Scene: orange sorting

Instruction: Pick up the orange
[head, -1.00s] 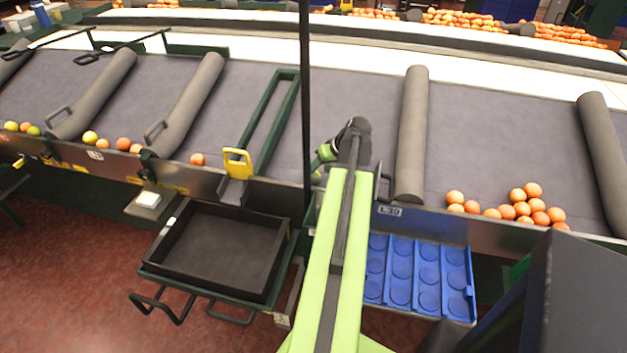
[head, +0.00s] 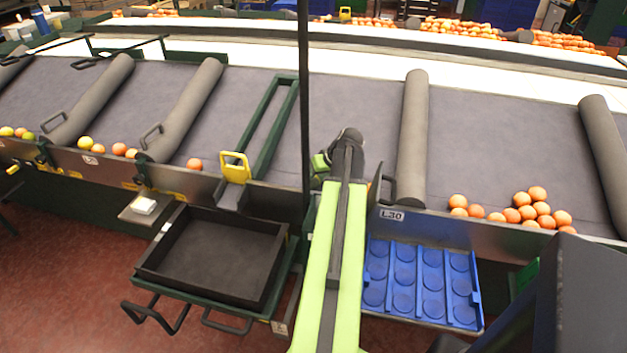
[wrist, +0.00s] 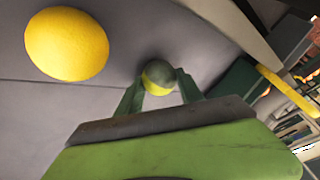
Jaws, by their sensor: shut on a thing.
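In the wrist view my gripper (wrist: 158,84) is shut on a small round fruit (wrist: 157,75), greyish-green above and yellow below, between its two green fingertips. A larger-looking yellow fruit (wrist: 66,43) lies on the grey surface at the upper left, apart from the fingers. In the head view my arm hides most of the gripper and the held fruit. A lone orange (head: 194,164) lies at the belt's front edge left of my arm. A cluster of several oranges (head: 537,208) lies at the front edge on the right.
Grey rollers (head: 412,140) cross the belt (head: 370,100). A thin dark post (head: 305,100) stands just left of my arm. An empty black tray (head: 212,260) is at front left. A blue tray (head: 420,282) with round hollows is to the right of my arm.

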